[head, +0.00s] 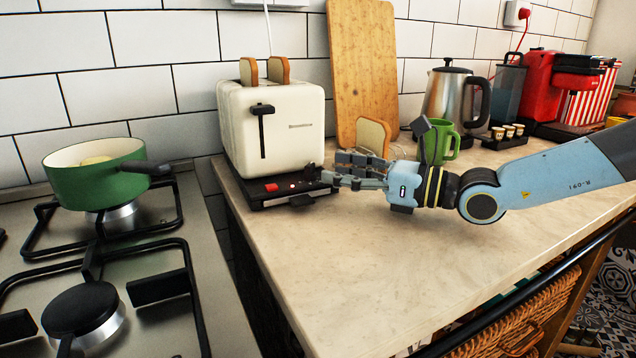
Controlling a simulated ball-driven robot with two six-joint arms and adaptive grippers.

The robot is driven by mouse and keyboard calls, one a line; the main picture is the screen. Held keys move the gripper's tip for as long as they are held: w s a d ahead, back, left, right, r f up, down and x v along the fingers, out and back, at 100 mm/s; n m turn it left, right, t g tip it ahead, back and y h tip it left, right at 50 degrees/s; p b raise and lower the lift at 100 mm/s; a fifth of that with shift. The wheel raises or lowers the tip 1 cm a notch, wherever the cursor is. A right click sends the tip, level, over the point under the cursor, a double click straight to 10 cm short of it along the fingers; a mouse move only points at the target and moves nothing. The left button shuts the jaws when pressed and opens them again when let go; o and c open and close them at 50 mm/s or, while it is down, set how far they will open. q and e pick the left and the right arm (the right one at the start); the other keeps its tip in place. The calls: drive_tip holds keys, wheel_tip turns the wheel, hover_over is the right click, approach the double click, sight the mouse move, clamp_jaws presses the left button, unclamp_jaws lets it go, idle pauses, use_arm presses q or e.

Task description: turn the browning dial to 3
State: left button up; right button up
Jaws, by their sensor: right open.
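The white toaster (278,135) stands on the counter against the tiled wall, with two bread slices (265,70) sticking out of its top. Its black lever (263,112) sits high in the slot on the front. The black base strip carries a red button (271,187) and a small lit spot (292,185). My right gripper (310,187) comes in from the right and is open at the right end of this strip. Its dark fingers cover that area, so I cannot make out the browning dial or its setting, or whether the fingers touch it. My left gripper is not in view.
A bread slice (373,135) and a green mug (438,141) stand behind my right gripper. A kettle (452,98), a red coffee machine (545,88) and a wooden board (362,60) are farther back. A green pot (95,182) sits on the stove at left. The front counter is clear.

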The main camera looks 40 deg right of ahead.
sight(313, 166)
drive_tip(key=b+x, duration=0.2)
drive_tip(key=x, duration=0.1)
drive_tip(key=shift+w+f, duration=0.1)
drive_tip(key=shift+w, duration=0.2)
drive_tip(key=shift+w+a, duration=0.2)
drive_tip(key=shift+w, duration=0.1)
clamp_jaws()
